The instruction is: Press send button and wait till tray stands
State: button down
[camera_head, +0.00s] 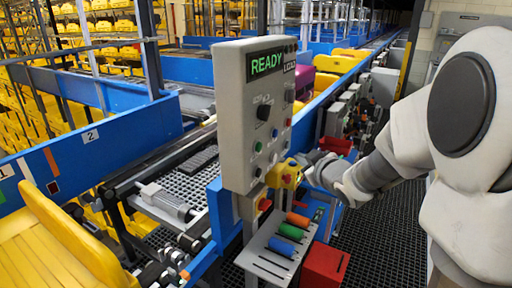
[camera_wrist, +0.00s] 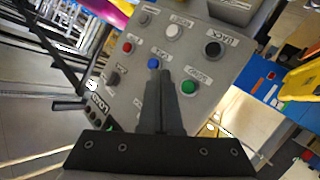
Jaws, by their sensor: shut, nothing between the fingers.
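The grey control panel (camera_head: 240,130) stands upright in the middle of the head view, with a green READY display (camera_head: 267,62). In the wrist view its button face (camera_wrist: 195,60) carries a blue button (camera_wrist: 153,63), a green button (camera_wrist: 189,87), a white button (camera_wrist: 172,33), a black button (camera_wrist: 212,48) and a red button (camera_wrist: 127,47). The labels are too blurred to tell which is send. My gripper (camera_wrist: 163,75) is shut and empty, its tips just below the blue button; contact cannot be told. A yellow tray (camera_head: 55,250) is at the lower left of the head view.
A yellow button box (camera_head: 285,173) sits below the panel, near my wrist. A shelf with coloured cylinders (camera_head: 290,231) and a red bin (camera_head: 325,265) are beneath. The conveyor (camera_head: 185,185) runs behind the panel, with a magenta item (camera_head: 303,80) further along. Dark grating (camera_head: 385,240) lies open at right.

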aim_at(259, 147)
jog(key=shift+w+a, duration=0.1)
jog(key=w+a+b, duration=0.4)
jog(key=w+a, duration=0.1)
jog(key=a, duration=0.2)
dwell(0.4)
jog(key=shift+b, duration=0.35)
dwell(1.7)
jog(key=shift+w+a, duration=0.25)
jog(key=shift+a, duration=0.05)
jog(key=shift+w+a+b, duration=0.3)
jog(key=shift+a+b, duration=0.15)
jog(key=shift+b, duration=0.25)
dwell(0.5)
dwell(0.3)
jog(key=shift+s+d+p, duration=0.55)
jog(key=shift+d+p, duration=0.05)
jog(key=shift+d, duration=0.15)
